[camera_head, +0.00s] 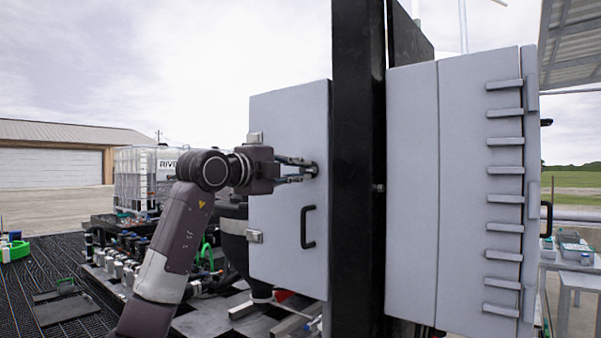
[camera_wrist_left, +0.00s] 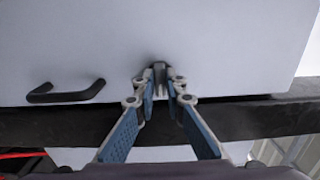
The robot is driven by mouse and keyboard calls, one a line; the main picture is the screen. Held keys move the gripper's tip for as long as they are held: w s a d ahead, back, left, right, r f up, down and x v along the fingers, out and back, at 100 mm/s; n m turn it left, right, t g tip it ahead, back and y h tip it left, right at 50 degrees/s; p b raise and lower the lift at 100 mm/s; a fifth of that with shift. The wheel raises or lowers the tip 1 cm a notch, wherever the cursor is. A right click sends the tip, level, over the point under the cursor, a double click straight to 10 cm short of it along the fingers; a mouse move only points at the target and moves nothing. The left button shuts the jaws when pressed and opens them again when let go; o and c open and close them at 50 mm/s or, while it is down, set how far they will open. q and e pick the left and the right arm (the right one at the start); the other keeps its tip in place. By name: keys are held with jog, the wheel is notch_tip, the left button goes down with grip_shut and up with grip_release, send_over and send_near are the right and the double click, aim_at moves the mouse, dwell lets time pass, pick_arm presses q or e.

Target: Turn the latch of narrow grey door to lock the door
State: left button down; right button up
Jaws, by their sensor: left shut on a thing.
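The narrow grey door (camera_head: 285,125) stands left of a black post in the head view and looks closed or nearly so. It has a black handle (camera_head: 308,227) and hinges on its left edge. My left gripper (camera_head: 312,171) is at the door's right edge, above the handle. In the left wrist view the gripper (camera_wrist_left: 161,78) has its fingertips closed on the small dark latch (camera_wrist_left: 159,68), which they partly hide. The handle (camera_wrist_left: 66,92) also shows there, to the left. The latch's exact angle is hard to tell. My right gripper is not in view.
The black post (camera_head: 358,170) stands close beside the door's right edge. A wider grey cabinet (camera_head: 412,190) with several bars is to its right. A white tank (camera_head: 150,175) and pipework stand behind my left arm. Trays rest on a table (camera_head: 575,262) at the far right.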

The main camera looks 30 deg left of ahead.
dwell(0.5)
pick_arm(q)
jog(key=c, duration=2)
grip_release()
jog(key=shift+a, duration=0.1)
jog(key=s, duration=0.8)
jog(key=s+a, duration=0.1)
jog(key=s, duration=0.3)
jog(key=shift+d, duration=0.1)
